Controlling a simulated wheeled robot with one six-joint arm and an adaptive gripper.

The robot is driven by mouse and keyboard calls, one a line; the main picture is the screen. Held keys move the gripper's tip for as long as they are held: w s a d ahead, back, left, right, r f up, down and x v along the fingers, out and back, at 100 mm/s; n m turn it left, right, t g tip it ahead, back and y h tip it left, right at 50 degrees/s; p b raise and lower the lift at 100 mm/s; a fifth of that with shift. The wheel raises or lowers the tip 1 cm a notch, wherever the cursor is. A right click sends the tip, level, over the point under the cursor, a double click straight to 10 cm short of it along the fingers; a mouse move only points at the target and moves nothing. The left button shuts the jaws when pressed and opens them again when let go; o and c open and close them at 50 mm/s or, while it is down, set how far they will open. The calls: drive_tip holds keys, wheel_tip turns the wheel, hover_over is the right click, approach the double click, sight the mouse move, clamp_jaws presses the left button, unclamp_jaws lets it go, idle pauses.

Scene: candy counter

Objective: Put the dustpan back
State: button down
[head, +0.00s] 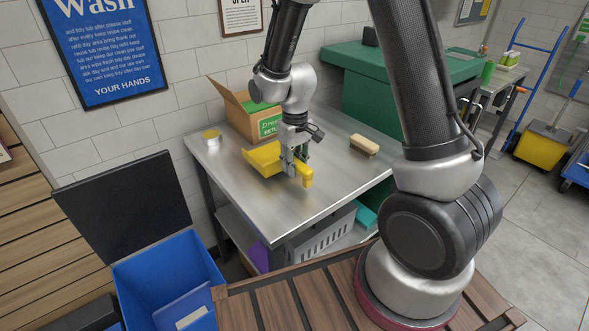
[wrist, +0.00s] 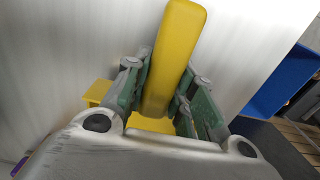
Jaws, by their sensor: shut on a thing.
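The yellow dustpan (head: 263,160) is at the steel table (head: 226,190), with its pan toward the cardboard box and its handle pointing to the front right. My gripper (head: 296,166) is shut on the dustpan's handle from above. In the wrist view the yellow handle (wrist: 176,50) runs between the gripper's green-padded fingers (wrist: 158,105), and a bit of the pan shows at the left. I cannot tell whether the dustpan touches the table top or is just above it.
An open cardboard box (head: 237,113) stands at the table's back, with a small tin (head: 211,140) to its left. A brush (head: 364,145) lies to the right. A blue bin (head: 165,275) with a raised dark lid stands front left. A grey crate (head: 322,238) is below.

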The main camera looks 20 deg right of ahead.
drive_tip(key=shift+f, duration=1)
drive_tip(key=c, duration=1.2)
unclamp_jaws()
drive_tip(key=shift+f, duration=0.15)
wheel_tip(320, 180, up, 12)
drive_tip(key=shift+f, duration=0.2)
drive_tip(key=shift+d+r, duration=0.15)
drive_tip(key=shift+r, duration=0.45)
drive_tip(key=s+d+r+m+t, duration=0.1)
drive_tip(key=s+d+r, duration=0.3)
drive_tip(key=s, duration=0.3)
drive_tip(key=s+d+r+m+t, duration=0.1)
drive_tip(key=s+d+r, duration=0.3)
drive_tip(key=s+r, duration=0.2)
drive_tip(key=s+d+r+m+t, duration=0.1)
drive_tip(key=s+d+r, duration=0.3)
drive_tip(key=s, duration=0.4)
drive_tip(key=shift+s+d+r+m+t, duration=0.1)
drive_tip(key=shift+d+r+m+t, duration=0.25)
drive_tip(key=shift+r+t, duration=0.25)
